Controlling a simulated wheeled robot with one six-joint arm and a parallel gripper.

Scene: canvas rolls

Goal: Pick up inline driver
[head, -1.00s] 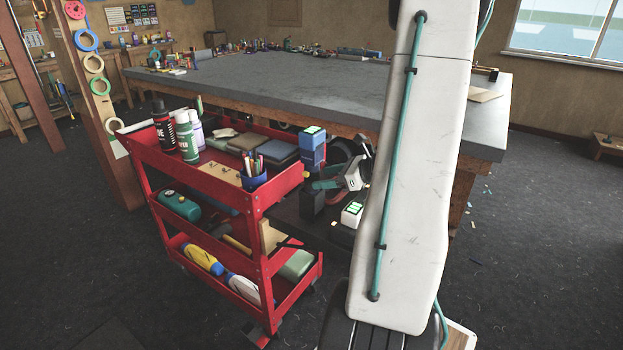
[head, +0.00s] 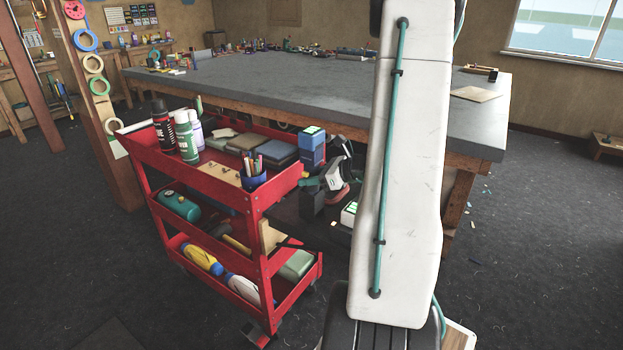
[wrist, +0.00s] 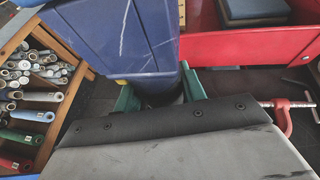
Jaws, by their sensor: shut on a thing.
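The inline driver, as I take it, is a blue blocky tool (head: 312,143) with a pale green-marked top. It stands upright just beyond the right end of the red cart. My gripper (head: 318,184) has teal fingers at its lower part. In the wrist view the driver's scratched blue body (wrist: 120,38) fills the top middle, and its dark narrow part sits between the two teal fingers of my gripper (wrist: 160,95). The gripper is shut on it. The driver's lower end is hard to make out against the dark background.
The red cart (head: 222,187) with spray cans (head: 186,138) and a pen cup (head: 254,178) stands close on the left. A large grey-topped table (head: 290,85) is behind. A white green-lit block (head: 349,211) is partly hidden by my arm. A red clamp (wrist: 284,117) shows at right. Floor at right is mostly clear.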

